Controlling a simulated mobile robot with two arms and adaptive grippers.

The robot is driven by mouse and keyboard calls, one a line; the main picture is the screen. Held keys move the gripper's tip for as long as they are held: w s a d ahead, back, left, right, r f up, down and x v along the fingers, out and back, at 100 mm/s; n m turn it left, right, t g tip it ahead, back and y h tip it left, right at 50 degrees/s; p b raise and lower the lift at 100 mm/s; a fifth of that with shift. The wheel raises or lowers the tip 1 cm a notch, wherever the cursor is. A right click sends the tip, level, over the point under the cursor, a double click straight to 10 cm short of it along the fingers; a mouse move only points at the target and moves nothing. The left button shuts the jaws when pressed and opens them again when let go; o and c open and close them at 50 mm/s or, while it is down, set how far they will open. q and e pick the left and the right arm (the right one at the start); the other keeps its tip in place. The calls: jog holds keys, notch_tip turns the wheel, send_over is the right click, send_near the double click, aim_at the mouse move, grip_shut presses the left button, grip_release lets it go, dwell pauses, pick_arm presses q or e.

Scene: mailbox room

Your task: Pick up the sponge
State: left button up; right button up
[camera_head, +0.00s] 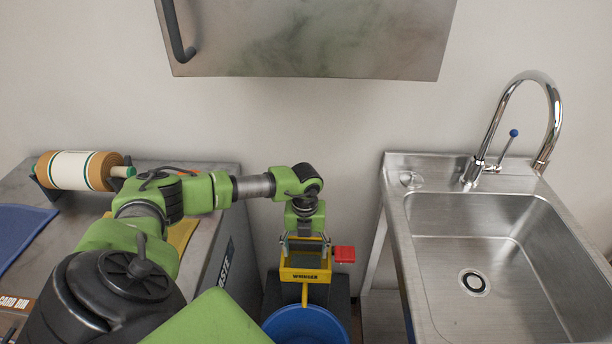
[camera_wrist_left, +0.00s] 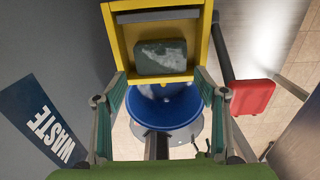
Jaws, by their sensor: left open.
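The sponge (camera_wrist_left: 161,57) shows in the left wrist view as a dark grey-green block with a pale patch on its face. It lies in the yellow wringer (camera_wrist_left: 152,13) above the blue bucket. In the head view the wringer (camera_head: 305,275) is below my left gripper (camera_head: 304,243), and I cannot clearly make out the sponge there. My left gripper (camera_wrist_left: 160,80) is open, its fingers apart on either side with nothing held between them. The sponge sits ahead of the fingertips, roughly centred. My right gripper is not in view.
The blue bucket (camera_head: 305,326) stands under the wringer, with a red part (camera_head: 344,254) at its right. A steel sink (camera_head: 480,235) is at the right. A counter (camera_head: 222,180) with a paper roll (camera_head: 80,171) is at the left. A metal cabinet (camera_head: 310,40) hangs above.

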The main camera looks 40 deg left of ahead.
aim_at(306, 264)
pick_arm(q)
notch_tip(306, 264, down, 6)
jog(key=shift+d+r+p, duration=0.1)
jog(key=shift+r+p, duration=0.05)
jog(key=shift+p, duration=0.15)
jog(key=shift+c, duration=0.3)
jog(key=c, duration=0.4)
jog(key=shift+o, duration=0.2)
